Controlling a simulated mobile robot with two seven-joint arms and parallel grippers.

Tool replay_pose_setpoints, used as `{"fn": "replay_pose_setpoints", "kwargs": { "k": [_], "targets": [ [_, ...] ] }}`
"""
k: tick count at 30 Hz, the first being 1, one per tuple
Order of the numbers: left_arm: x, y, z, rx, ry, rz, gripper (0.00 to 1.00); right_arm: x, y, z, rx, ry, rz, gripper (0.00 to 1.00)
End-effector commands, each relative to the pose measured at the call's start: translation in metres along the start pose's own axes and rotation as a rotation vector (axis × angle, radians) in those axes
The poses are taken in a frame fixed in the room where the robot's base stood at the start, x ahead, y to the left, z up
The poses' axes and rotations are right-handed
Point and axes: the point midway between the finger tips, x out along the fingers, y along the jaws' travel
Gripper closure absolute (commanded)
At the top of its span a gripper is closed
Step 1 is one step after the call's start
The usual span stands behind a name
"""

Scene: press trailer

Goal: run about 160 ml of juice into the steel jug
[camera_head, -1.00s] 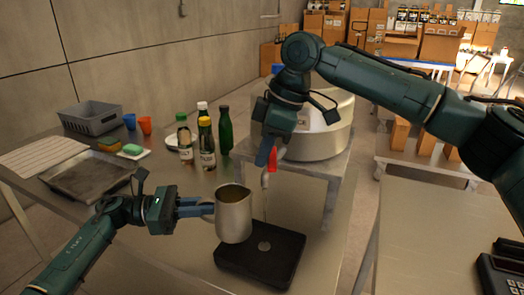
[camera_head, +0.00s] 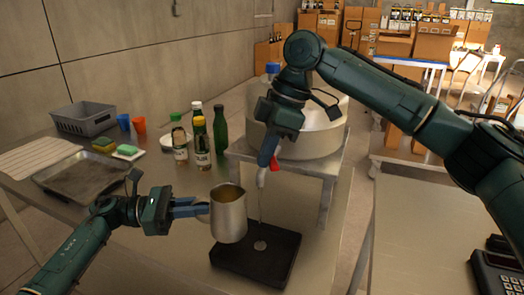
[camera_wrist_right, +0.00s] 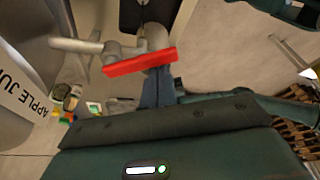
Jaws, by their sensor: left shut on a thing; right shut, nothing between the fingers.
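The steel jug (camera_head: 229,218) is upright, held by its handle in my shut left gripper (camera_head: 204,207). Its inside looks amber; the level is unclear. The jug is left of the tap spout (camera_head: 261,178). A thin pale line, apparently a stream, drops from the spout past the jug's right side to a small pale patch on the black tray-like plate (camera_head: 275,256). My right gripper (camera_head: 267,153) is shut and empty beside the tap's red lever (camera_head: 275,163). In the right wrist view, the red lever (camera_wrist_right: 140,62) lies across, close to its fingertips (camera_wrist_right: 157,90); contact is unclear.
The juice tank (camera_head: 318,135), lettered "APPLE JU" in the wrist view, stands on a metal stand (camera_head: 327,178). Several bottles (camera_head: 201,143), cups, sponges and a tray (camera_head: 80,178) are at the back left. The bench left of the jug is fairly clear.

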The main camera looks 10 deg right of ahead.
Motion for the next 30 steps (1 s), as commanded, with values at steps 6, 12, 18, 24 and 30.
{"fn": "replay_pose_setpoints", "kwargs": {
  "k": [6, 12, 18, 24, 30],
  "targets": [
    [0.000, 0.000, 0.002, 0.002, -0.003, 0.000, 1.00, -0.003, -0.001, 0.012, 0.002, 0.001, -0.002, 1.00],
    [0.000, 0.000, 0.002, 0.002, -0.003, 0.000, 1.00, -0.007, 0.001, 0.023, 0.002, 0.000, 0.000, 1.00],
    [0.000, 0.000, 0.002, 0.002, -0.003, 0.000, 1.00, -0.011, 0.005, 0.033, 0.003, 0.000, -0.001, 1.00],
    [0.000, 0.000, 0.002, 0.002, -0.003, 0.000, 1.00, -0.014, 0.010, 0.042, 0.002, 0.000, 0.000, 1.00],
    [0.000, 0.000, 0.002, 0.002, -0.003, 0.000, 1.00, -0.016, 0.014, 0.047, 0.002, -0.001, -0.001, 1.00]
  ]
}}
